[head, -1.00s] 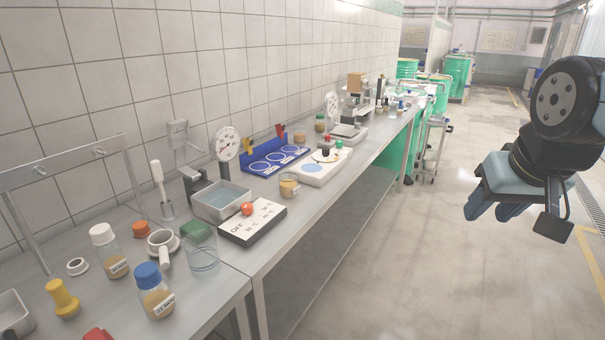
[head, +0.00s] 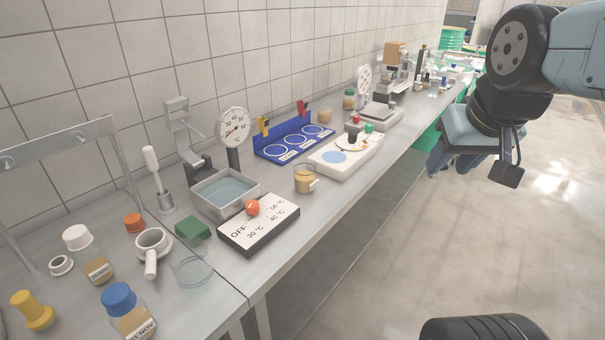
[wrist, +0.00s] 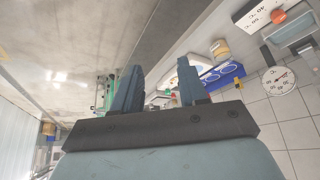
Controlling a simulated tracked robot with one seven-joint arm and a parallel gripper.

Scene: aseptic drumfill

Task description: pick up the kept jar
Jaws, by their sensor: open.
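Several jars stand on the steel bench; I cannot tell which is the kept one. In the head view, a blue-capped jar (head: 125,312) and a white-capped jar (head: 92,257), both labelled and holding amber contents, stand at the near left. A green-lidded jar (head: 349,99) stands near the wall behind the blue rack. A small glass cup of amber content (head: 304,179) sits at the front edge. My gripper (head: 450,165) is open and empty, over the aisle right of the bench, well apart from all jars. Its two fingers show apart in the wrist view (wrist: 160,68).
On the bench are a heater block with orange knob (head: 252,207), a water bath (head: 225,195), a dial gauge (head: 233,128), a blue three-ring rack (head: 295,145) and a white tray (head: 345,156). A glass beaker (head: 192,268) stands near the front edge. The aisle floor (head: 400,260) is clear.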

